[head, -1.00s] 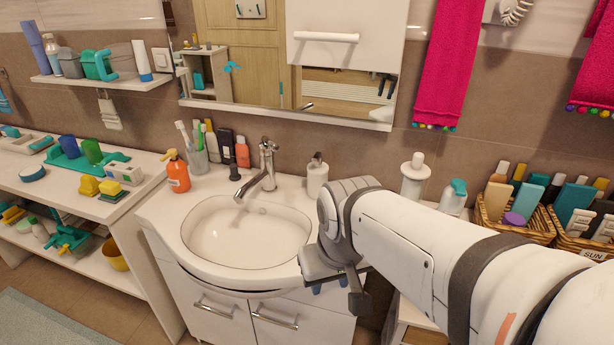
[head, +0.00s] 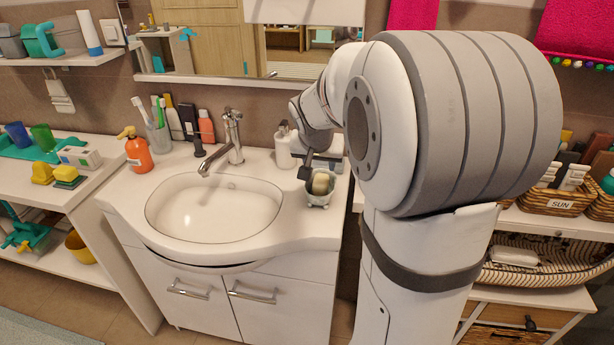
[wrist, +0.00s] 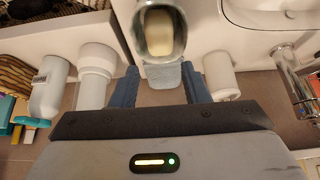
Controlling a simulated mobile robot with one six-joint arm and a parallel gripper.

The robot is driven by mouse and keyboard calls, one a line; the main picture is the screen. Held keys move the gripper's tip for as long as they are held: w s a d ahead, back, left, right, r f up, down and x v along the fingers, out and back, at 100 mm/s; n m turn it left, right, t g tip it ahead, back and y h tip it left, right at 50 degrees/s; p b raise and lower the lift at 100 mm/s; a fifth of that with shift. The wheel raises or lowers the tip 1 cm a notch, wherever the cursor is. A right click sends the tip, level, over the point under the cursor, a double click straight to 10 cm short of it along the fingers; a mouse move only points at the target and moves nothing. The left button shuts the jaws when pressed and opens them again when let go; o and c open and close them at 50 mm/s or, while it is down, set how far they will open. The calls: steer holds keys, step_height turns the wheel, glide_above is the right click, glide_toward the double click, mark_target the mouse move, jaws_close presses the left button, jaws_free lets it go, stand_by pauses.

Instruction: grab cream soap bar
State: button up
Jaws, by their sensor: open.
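The cream soap bar (head: 320,183) sits in a small pale green dish (head: 318,199) on the right side of the sink counter. In the wrist view the soap (wrist: 158,34) lies inside the dish (wrist: 182,45), straight ahead of my gripper. In the head view my gripper (head: 306,170) is beside and just above the dish, mostly hidden by my own wrist and arm.
A white soap dispenser (head: 284,148) stands behind the dish, close to my wrist. The sink basin (head: 214,208) is left of the dish. The faucet (head: 232,140) and an orange pump bottle (head: 136,150) stand further left. Wicker baskets (head: 556,201) are at the right.

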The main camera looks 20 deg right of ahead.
mark_target(321, 179)
steer(key=x, duration=0.7)
steer(key=shift+s+a+f, duration=0.25)
steer(key=shift+s+f, duration=0.05)
steer(key=shift+c, duration=0.2)
steer(key=c, duration=0.6)
